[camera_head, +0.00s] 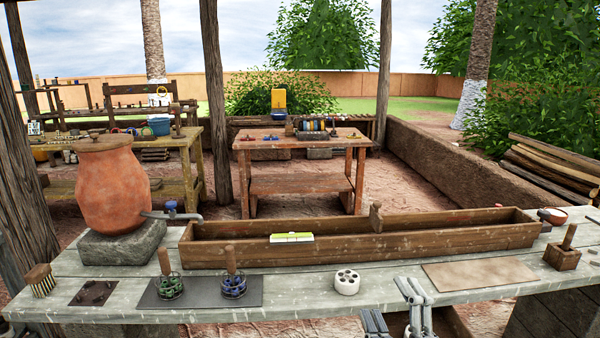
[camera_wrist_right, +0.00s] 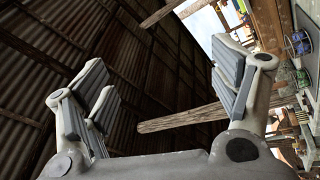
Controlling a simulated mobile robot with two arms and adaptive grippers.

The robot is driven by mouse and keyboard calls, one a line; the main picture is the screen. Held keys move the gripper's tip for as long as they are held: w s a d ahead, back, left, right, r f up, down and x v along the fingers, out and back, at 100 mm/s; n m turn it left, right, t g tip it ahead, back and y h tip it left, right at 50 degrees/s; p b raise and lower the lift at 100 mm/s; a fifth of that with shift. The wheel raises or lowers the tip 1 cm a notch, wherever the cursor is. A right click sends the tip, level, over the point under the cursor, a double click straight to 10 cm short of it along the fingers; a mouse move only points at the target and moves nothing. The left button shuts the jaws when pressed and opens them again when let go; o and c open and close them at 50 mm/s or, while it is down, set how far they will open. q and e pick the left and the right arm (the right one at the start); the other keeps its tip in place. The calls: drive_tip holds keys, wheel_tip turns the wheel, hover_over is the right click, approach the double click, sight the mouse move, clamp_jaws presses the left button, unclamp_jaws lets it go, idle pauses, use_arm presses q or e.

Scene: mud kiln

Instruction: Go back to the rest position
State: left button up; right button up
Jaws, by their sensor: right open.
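My right gripper (camera_head: 392,304) is at the bottom of the head view, right of centre, by the near edge of the grey plank table (camera_head: 330,295). Its grey fingers stand apart with nothing between them. The right wrist view shows the same open gripper (camera_wrist_right: 163,75), empty, with a corrugated roof and wooden poles behind it. My left gripper does not show in either view.
A long wooden trough (camera_head: 370,245) lies along the table. A clay jar (camera_head: 112,185) with a tap stands at the left. A white holed cup (camera_head: 347,282), two caddies (camera_head: 233,286) on a dark mat and a tan board (camera_head: 478,273) lie nearer the front.

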drive_tip(key=s+d+f+m+g+h, duration=0.4)
drive_tip(key=f+m, duration=0.2)
drive_tip(key=f, duration=0.2)
drive_tip(key=s+d+f+m+g+h, duration=0.3)
drive_tip(key=s+d+f+m+h, duration=0.15)
drive_tip(key=f, duration=0.35)
drive_tip(key=s+a+f+m+g+y, duration=0.2)
drive_tip(key=s+f+g, duration=0.3)
drive_tip(key=s, duration=0.4)
drive_tip(key=s+a+f+m+g+y, duration=0.1)
drive_tip(key=s+a+f+g, duration=0.1)
drive_tip(key=s+f+g, duration=0.6)
drive_tip(key=s+f+t+p, duration=0.1)
drive_tip(key=s+f+t, duration=0.15)
drive_tip(key=f, duration=1.95)
drive_tip(key=s+d+f+g+p, duration=0.1)
drive_tip(key=s+d+f+g, duration=0.1)
drive_tip(key=s+f, duration=1.3)
drive_tip(key=shift+s+d+f, duration=0.35)
drive_tip(key=shift+s+d, duration=0.05)
drive_tip(key=shift+s, duration=0.85)
